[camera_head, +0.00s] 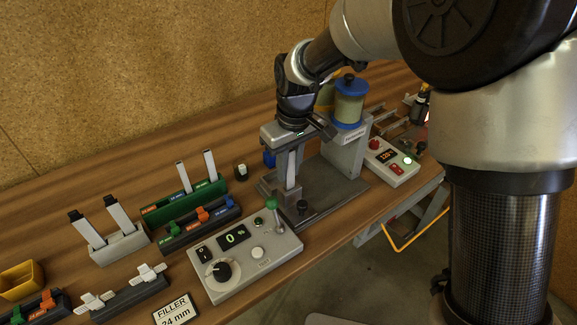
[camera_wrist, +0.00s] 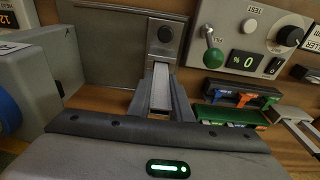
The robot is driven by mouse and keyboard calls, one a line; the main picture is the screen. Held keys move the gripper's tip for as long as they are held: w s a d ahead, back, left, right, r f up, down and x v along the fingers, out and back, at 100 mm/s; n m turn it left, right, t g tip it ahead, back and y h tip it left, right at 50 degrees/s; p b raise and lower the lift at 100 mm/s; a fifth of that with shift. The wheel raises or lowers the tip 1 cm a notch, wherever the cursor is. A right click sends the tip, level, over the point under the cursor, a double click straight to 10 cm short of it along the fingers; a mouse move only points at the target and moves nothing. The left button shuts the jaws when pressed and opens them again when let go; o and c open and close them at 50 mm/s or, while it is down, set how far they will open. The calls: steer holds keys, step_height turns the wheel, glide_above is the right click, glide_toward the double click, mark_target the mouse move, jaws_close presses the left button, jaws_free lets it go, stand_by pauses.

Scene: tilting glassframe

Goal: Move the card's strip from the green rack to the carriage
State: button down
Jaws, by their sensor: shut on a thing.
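My gripper (camera_head: 291,178) points down over the grey machine's base plate. In the wrist view my gripper (camera_wrist: 161,72) is shut on a pale strip (camera_wrist: 160,95), which lies between its two grey fingers. The strip's lower end is by a grey block with a dark knob (camera_wrist: 165,34), probably the carriage; I cannot tell whether it is seated. The green rack (camera_head: 178,208) stands left of the machine with two pale strips (camera_head: 210,164) upright in it. The card (camera_head: 175,311) reads "FILLER 24 mm" and lies at the front.
A control box (camera_head: 245,260) with a green-knobbed lever stands in front of the machine. A dark rack (camera_head: 203,228) with coloured clips and a grey rack (camera_head: 120,245) with dark-topped strips are left. A blue-and-yellow reel unit (camera_head: 349,102) rises behind right, beside a second control box (camera_head: 390,163).

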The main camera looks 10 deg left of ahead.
steer(key=shift+f+b, duration=0.75)
steer(key=shift+f, duration=0.45)
steer(key=c, duration=1.5)
jaws_free()
steer(key=shift+c, duration=0.2)
steer(key=shift+r, duration=0.15)
step_height(320, 180, up, 17)
steer(key=s+d+p, duration=0.1)
steer(key=p, duration=0.1)
steer(key=shift+s+d, duration=0.2)
steer(key=shift+d, duration=0.1)
steer(key=s+d+r+m+t+p, duration=0.1)
steer(key=s+d+r+m+p, duration=0.15)
steer(key=d+r, duration=0.4)
steer(key=s+d+r+m+t+p, duration=0.1)
steer(key=s+d+r+m+p, duration=0.2)
steer(key=d, duration=0.6)
steer(key=s+d+r+m+t+h+p, duration=0.1)
steer(key=s+d+m+p, duration=0.3)
steer(key=s+d, duration=0.6)
steer(key=shift+s+d+r+t, duration=0.25)
steer(key=shift+s+r+t, duration=0.2)
steer(key=shift+t, duration=0.35)
